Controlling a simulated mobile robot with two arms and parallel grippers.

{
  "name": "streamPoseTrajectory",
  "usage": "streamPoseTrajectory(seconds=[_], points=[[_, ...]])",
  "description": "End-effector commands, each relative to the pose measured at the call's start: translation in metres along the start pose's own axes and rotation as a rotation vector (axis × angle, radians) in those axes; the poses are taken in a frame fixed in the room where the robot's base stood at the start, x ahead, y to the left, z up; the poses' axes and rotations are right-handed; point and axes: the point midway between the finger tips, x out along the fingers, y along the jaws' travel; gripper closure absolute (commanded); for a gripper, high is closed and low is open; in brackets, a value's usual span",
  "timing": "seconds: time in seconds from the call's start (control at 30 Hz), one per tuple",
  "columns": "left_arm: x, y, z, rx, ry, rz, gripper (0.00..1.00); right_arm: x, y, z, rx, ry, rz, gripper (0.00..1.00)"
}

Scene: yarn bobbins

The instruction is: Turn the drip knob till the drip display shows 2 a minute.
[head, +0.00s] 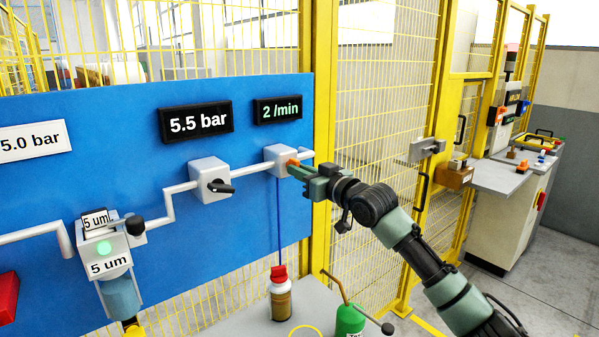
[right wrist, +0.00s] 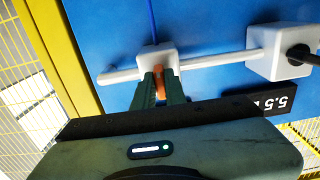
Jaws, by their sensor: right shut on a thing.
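The drip display (head: 278,110) is a black panel at the upper right of the blue board and reads 2 /min in green. Below it, a white block (head: 274,153) sits on the white pipe and carries the small orange drip knob (head: 292,163). My right gripper (head: 295,168) reaches in from the right and is shut on the knob. In the right wrist view, the orange knob (right wrist: 158,80) shows between the two green fingers (right wrist: 159,88), in front of the white block (right wrist: 156,57). The fingers cover part of the knob. My left gripper is not in view.
A black display (head: 195,121) reads 5.5 bar above a white regulator with a black handle (head: 212,181). A filter unit (head: 105,253) hangs at the left. Below the board stand a brown bottle with a red cap (head: 280,297) and a green oil can (head: 350,321). Yellow mesh fencing stands behind.

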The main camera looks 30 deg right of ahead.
Motion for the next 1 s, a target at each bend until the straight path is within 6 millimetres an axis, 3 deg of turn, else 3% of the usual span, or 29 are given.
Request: streamPoseTrajectory(seconds=[0.47, 0.5, 0.57, 0.87, 1.0], points=[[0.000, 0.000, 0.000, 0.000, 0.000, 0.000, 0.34, 0.000, 0.000, 0.003, -0.012, -0.007, 0.000, 1.00], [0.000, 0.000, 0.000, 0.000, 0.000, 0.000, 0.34, 0.000, 0.000, 0.003, -0.012, -0.007, 0.000, 0.80], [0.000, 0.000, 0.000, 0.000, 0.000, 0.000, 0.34, 0.000, 0.000, 0.003, -0.012, -0.006, 0.000, 0.66], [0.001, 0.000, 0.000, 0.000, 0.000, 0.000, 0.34, -0.001, 0.000, 0.001, -0.012, -0.002, 0.000, 0.66], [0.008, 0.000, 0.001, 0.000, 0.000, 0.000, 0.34, -0.012, 0.001, 0.004, -0.013, -0.002, 0.001, 0.66]])
